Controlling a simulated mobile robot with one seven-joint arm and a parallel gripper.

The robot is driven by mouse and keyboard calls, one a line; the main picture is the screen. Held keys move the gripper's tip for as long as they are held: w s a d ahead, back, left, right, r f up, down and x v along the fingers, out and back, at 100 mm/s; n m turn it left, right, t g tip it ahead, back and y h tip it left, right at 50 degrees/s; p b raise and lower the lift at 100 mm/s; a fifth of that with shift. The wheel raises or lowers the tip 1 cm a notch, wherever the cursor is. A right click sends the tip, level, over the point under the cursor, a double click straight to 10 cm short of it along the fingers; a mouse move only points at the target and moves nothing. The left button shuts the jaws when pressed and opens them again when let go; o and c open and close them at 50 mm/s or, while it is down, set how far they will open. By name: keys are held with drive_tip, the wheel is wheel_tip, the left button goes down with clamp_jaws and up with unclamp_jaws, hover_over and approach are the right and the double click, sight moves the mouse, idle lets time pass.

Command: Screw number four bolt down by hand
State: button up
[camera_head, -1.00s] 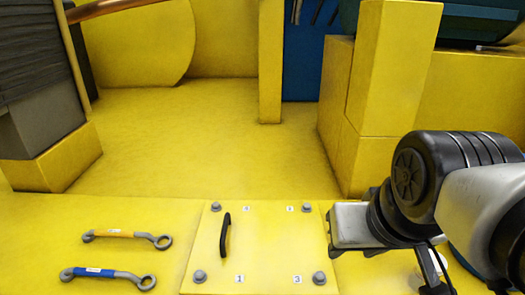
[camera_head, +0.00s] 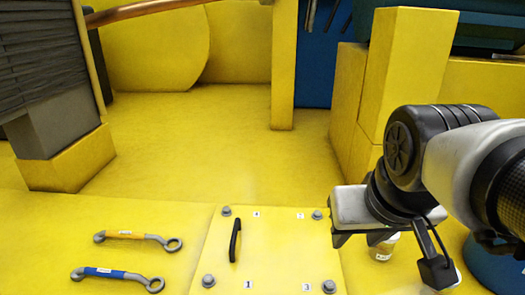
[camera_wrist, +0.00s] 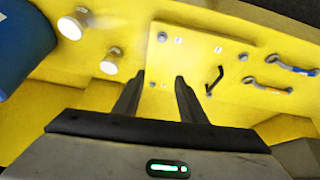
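A square yellow plate (camera_head: 270,250) has a grey bolt near each corner: back left (camera_head: 226,211), back right (camera_head: 318,214), front left (camera_head: 208,281) and front right (camera_head: 329,286). The front labels read 1 and 3; the back label beside the left bolt looks like 4 but is too small to be sure. All the bolts sit in the plate. My gripper (camera_head: 354,236) is above and just right of the plate's back right corner, fingers down. In the wrist view its fingers (camera_wrist: 158,80) are apart with nothing between them; the plate (camera_wrist: 190,65) lies beyond them.
A black handle (camera_head: 235,240) stands on the plate's left part. An orange wrench (camera_head: 138,236) and a blue wrench (camera_head: 118,275) lie to its left. Yellow blocks rise at the right (camera_head: 410,75).

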drive_tip(key=w+a+r+n, duration=0.15)
drive_tip(key=w+a, duration=0.25)
drive_tip(key=w, duration=0.5)
drive_tip(key=n+g+y+b, duration=0.2)
drive_tip(key=n+b, duration=0.1)
drive_tip(key=n, duration=0.1)
hover_over(226, 209)
drive_tip(key=s+d, duration=0.4)
drive_tip(key=s, duration=0.3)
wheel_tip(226, 209, down, 9)
drive_tip(key=x, duration=1.7)
drive_tip(key=shift+w+a, duration=0.45)
drive_tip(key=shift+w, duration=0.05)
clamp_jaws()
drive_tip(key=shift+f+m+b, duration=0.1)
drive_tip(key=shift+m+b, duration=0.2)
drive_tip(key=shift+m, duration=0.15)
